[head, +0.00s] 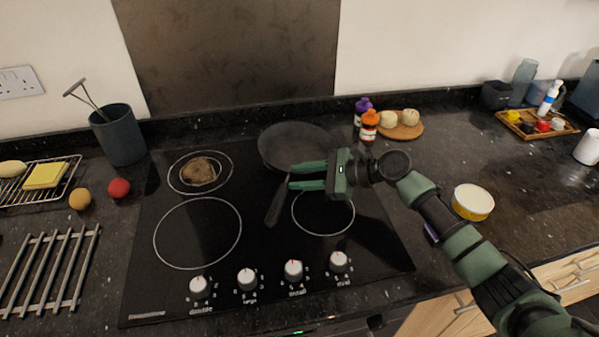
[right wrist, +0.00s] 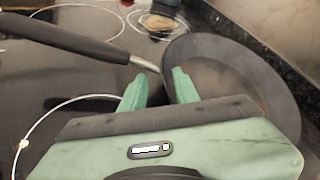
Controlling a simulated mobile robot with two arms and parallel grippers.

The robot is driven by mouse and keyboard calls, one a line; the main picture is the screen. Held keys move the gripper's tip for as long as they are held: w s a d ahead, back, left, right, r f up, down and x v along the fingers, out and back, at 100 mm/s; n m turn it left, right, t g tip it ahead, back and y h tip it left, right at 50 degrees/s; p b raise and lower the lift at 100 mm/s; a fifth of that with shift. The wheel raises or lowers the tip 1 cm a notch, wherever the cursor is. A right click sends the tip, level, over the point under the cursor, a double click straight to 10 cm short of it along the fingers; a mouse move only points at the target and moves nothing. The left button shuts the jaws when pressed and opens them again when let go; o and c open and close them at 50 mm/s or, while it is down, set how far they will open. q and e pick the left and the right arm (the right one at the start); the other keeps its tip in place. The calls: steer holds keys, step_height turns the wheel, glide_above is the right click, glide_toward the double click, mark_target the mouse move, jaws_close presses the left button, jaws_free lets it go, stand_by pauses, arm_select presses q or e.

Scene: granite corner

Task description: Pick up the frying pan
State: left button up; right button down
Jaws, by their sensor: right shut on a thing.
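The frying pan (head: 295,143) is dark and round, at the back right of the black hob, with its dark handle (head: 276,206) pointing toward the front. My right gripper (head: 291,176) reaches in from the right and is shut on the frying pan's handle near the bowl. In the right wrist view the pan's bowl (right wrist: 228,85) is at the right and its handle (right wrist: 65,38) runs to the upper left, with a metal neck between my right fingers (right wrist: 158,80). I cannot tell whether the pan touches the hob. My left gripper is not in view.
A brown patty-like item (head: 198,171) lies on the back-left ring. An orange-capped bottle (head: 369,127), a purple-capped bottle (head: 361,106) and a round wooden board (head: 408,131) stand behind right. A yellow-and-white tub (head: 472,202) is right of my arm.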

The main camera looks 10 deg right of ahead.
step_height(320, 180, up, 20)
stand_by(0.4)
